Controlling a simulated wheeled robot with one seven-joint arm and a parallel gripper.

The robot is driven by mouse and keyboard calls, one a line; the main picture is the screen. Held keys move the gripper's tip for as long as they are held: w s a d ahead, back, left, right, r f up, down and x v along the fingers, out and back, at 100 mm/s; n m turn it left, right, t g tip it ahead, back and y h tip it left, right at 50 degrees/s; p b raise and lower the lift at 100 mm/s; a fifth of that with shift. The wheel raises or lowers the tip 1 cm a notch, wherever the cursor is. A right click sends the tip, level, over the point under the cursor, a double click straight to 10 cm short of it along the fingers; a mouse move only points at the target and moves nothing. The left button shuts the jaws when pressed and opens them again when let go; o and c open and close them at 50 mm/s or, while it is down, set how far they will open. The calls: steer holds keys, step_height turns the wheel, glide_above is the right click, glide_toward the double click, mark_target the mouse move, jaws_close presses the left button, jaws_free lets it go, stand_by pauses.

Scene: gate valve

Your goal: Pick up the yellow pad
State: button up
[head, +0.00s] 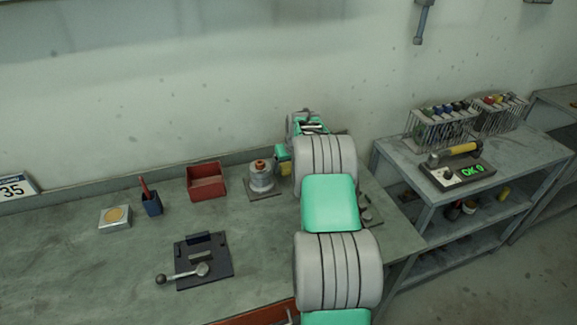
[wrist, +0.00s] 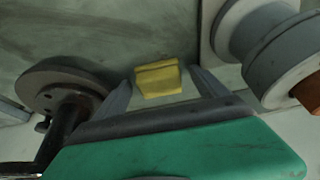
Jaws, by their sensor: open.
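The yellow pad (wrist: 158,80) shows in the wrist view as a small yellow block between the two fingers of my gripper (wrist: 160,88). The fingers are apart, one on each side of it, with a gap visible on both sides. In the head view a bit of yellow (head: 285,168) shows just left of my arm, beside the grey valve body, and it may be the pad or part of my gripper's surroundings. My arm covers most of that area in the head view.
A grey cylindrical valve body (head: 262,178) with an orange top stands close by; it fills the upper right of the wrist view (wrist: 275,50). A dark round part (wrist: 65,88) is at left there. A red bin (head: 207,182) and a lever fixture (head: 203,262) stand on the bench.

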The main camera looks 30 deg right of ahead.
steer(key=c, duration=1.6)
steer(key=shift+r, duration=0.2)
